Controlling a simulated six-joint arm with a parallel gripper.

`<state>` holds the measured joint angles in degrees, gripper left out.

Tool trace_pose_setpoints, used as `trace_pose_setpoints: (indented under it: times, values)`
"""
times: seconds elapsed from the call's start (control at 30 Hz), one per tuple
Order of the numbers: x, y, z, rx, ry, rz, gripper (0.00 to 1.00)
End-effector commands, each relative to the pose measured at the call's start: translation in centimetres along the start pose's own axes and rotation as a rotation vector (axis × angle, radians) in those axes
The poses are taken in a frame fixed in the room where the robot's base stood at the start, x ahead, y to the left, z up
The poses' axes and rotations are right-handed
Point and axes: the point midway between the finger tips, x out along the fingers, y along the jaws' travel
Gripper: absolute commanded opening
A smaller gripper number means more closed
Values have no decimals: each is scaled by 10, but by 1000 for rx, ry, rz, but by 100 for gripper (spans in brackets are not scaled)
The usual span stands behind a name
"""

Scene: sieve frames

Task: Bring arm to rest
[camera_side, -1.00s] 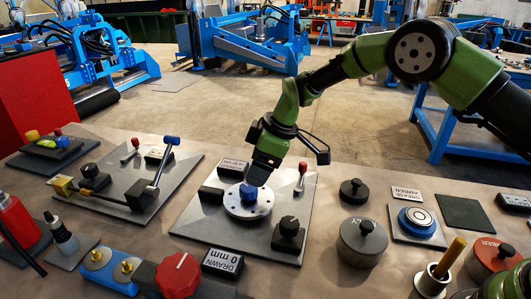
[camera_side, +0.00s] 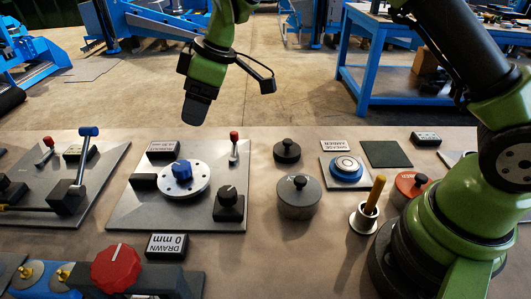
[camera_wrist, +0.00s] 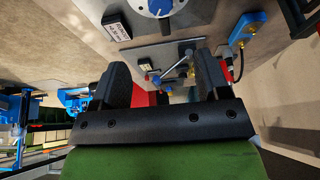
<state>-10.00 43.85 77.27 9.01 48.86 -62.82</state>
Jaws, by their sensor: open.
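My gripper (camera_side: 198,108) hangs in the air above the far edge of the bench, clear of everything. In the wrist view my gripper (camera_wrist: 163,88) has its two dark fingers apart with nothing between them. Below it in the side view, a white disc (camera_side: 199,184) with a blue knob (camera_side: 181,170) sits on a grey plate (camera_side: 140,210). The disc and blue knob also show at the top of the wrist view (camera_wrist: 160,10). The green arm rises from its base at the right.
The plate also carries a red-tipped lever (camera_side: 234,145) and a black knob (camera_side: 229,200). Grey lidded pot (camera_side: 298,198), blue-ringed button (camera_side: 346,168), yellow-handled tool (camera_side: 375,194) and orange-red pot (camera_side: 412,184) stand to the right. A blue-handled lever (camera_side: 84,155) stands left. Open floor lies behind the bench.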

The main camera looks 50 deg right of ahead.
Motion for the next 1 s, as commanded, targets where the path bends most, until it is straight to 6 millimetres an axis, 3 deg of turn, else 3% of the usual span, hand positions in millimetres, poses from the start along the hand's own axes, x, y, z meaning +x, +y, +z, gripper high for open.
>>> trace_pose_setpoints:
  times: [0.03, 0.2, 0.4, 0.5, 0.63, 0.8, 1.0]
  values:
    - [-25, -2, 1, 49, 17, 19, 69]
    - [-99, -19, 20, 258, 62, 72, 69]
    - [-167, -50, 59, 503, 129, 126, 69]
    - [-191, -69, 84, 625, 166, 149, 69]
    - [-212, -96, 119, 783, 220, 174, 69]
    - [-220, -124, 159, 955, 284, 196, 69]
    - [-219, -139, 182, 1059, 322, 205, 69]
